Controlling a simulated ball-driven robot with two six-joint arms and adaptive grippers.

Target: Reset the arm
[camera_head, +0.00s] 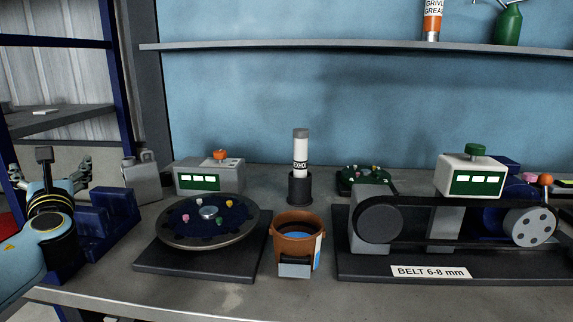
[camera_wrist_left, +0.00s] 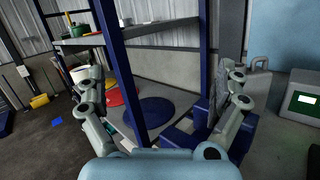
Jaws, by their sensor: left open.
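My left gripper (camera_head: 46,170) is at the far left of the head view, over the left end of the bench, beside a dark blue block-shaped holder (camera_head: 108,219). Its fingers are spread wide apart with nothing between them. In the left wrist view the two fingers of the left gripper (camera_wrist_left: 162,88) stand far apart, framing a blue rack post and the blue holder (camera_wrist_left: 192,135) beyond. My right gripper and right arm are not in view.
On the bench stand a round turntable (camera_head: 208,218), an orange-brown bucket (camera_head: 297,241), a white-labelled tube in a black stand (camera_head: 300,165), a belt drive (camera_head: 440,222) and a grey canister (camera_head: 142,180). A blue rack (camera_head: 120,85) rises at the left.

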